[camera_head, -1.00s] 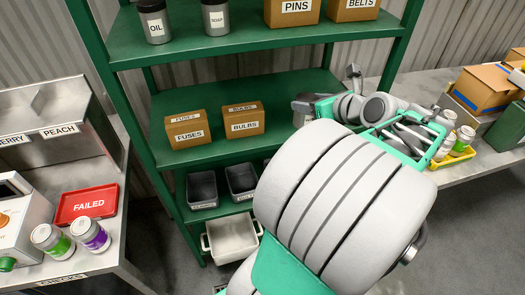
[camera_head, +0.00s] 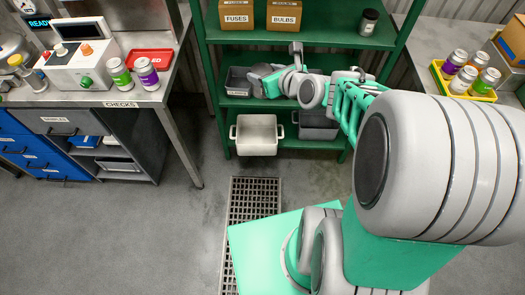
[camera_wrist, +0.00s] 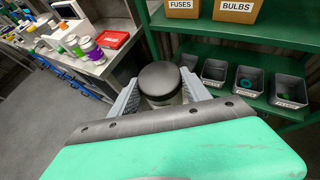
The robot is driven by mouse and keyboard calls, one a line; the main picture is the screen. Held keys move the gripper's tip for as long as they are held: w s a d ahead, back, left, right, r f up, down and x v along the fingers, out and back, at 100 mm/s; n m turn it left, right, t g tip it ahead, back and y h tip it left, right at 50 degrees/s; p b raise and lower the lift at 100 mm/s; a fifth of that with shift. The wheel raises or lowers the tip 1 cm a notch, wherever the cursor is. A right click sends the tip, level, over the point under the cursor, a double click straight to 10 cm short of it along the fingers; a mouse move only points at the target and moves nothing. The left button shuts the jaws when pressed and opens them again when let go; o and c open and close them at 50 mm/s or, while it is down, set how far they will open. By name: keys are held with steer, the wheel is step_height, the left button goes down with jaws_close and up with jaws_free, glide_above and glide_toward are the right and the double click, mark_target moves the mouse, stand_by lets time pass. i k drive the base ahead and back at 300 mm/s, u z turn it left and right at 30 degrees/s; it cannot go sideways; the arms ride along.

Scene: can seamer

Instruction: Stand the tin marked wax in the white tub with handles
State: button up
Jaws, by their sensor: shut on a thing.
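The white tub (camera_head: 256,136) with handles stands low on the green rack in the head view, and its inside looks empty. My gripper (camera_head: 262,80) is above the tub, in front of the small bins. In the wrist view my gripper (camera_wrist: 160,90) is shut on a tin (camera_wrist: 160,80) with a black lid and a pale body, one finger on each side. The tin's label is hidden, so I cannot read its mark. The white tub is not visible in the wrist view.
Small grey bins (camera_wrist: 254,82) line the shelf beside my gripper. A grey tub (camera_head: 318,125) stands right of the white one. A dark tin (camera_head: 368,22) is on the shelf above. A steel bench (camera_head: 120,95) is at left; the floor before the rack is clear.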

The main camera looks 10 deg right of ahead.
mark_target(247, 137)
steer(key=u, duration=0.55)
steer(key=i, duration=1.05)
steer(key=u, duration=0.05)
